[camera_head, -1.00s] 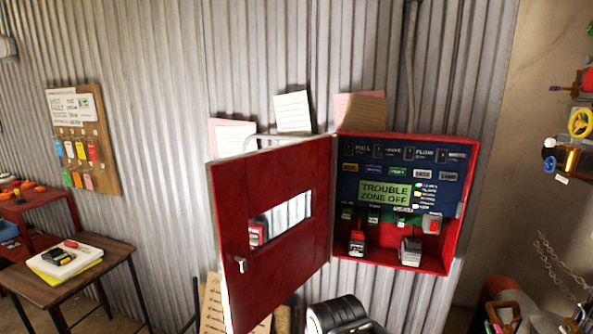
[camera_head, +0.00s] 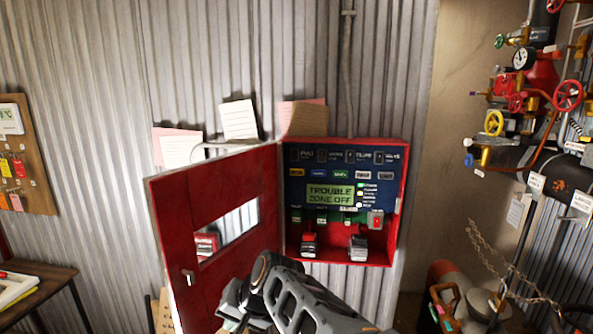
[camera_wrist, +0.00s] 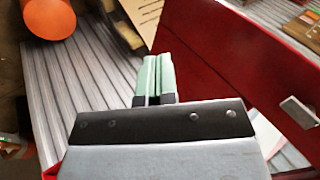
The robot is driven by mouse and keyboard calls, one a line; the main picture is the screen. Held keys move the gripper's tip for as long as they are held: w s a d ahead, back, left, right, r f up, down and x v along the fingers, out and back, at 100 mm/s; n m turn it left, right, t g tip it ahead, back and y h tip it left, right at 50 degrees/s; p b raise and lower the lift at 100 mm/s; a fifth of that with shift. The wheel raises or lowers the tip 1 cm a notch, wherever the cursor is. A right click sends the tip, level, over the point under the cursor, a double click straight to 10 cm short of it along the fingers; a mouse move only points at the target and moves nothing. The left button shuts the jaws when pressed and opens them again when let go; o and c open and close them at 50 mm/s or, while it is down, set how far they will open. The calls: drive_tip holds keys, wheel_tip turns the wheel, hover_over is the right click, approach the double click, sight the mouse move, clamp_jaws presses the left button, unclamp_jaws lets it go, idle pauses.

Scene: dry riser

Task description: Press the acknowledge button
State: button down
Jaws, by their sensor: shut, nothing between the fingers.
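A red alarm cabinet (camera_head: 398,205) hangs on the corrugated wall with its door (camera_head: 205,225) swung open to the left. Inside is a dark blue panel (camera_head: 300,211) with a lit green display (camera_head: 330,196) reading "TROUBLE ZONE OFF". A row of small coloured buttons (camera_head: 340,174) sits above the display; their labels are too small to tell which is acknowledge. My gripper (camera_wrist: 155,78) shows in the wrist view, its two pale green fingers together and empty, left of the red door (camera_wrist: 215,50). In the head view my arm is below the cabinet; the fingertips cannot be made out.
The door handle (camera_head: 189,277) also shows in the wrist view (camera_wrist: 298,112). Two small devices, one red-topped (camera_head: 309,243) and one grey (camera_head: 358,246), stand on the cabinet floor. Pipes with valve wheels (camera_head: 567,95) and a chain are at right. A key board (camera_head: 28,160) and table are left.

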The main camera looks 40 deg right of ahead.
sight(296, 174)
drive_tip(key=w+d+r+m+t+p, duration=0.2)
drive_tip(key=w+d+r+m+t, duration=0.4)
drive_tip(key=w+d+r+m, duration=0.4)
drive_tip(key=w+d+r+m+t+h, duration=0.2)
drive_tip(key=d+r+m+t, duration=0.3)
drive_tip(key=d, duration=0.8)
wheel_tip(296, 174, up, 5)
drive_tip(key=m+h, duration=0.1)
drive_tip(key=m, duration=0.2)
drive_tip(key=shift+w+f+p, duration=0.15)
drive_tip(key=shift+w+p, duration=0.1)
drive_tip(key=shift+p, duration=0.05)
drive_tip(key=shift+w, duration=0.1)
drive_tip(key=shift+w+d+p, duration=2.1)
drive_tip(key=shift+w+d, duration=0.9)
drive_tip(key=shift+w, duration=0.1)
drive_tip(key=shift+w+d, duration=0.3)
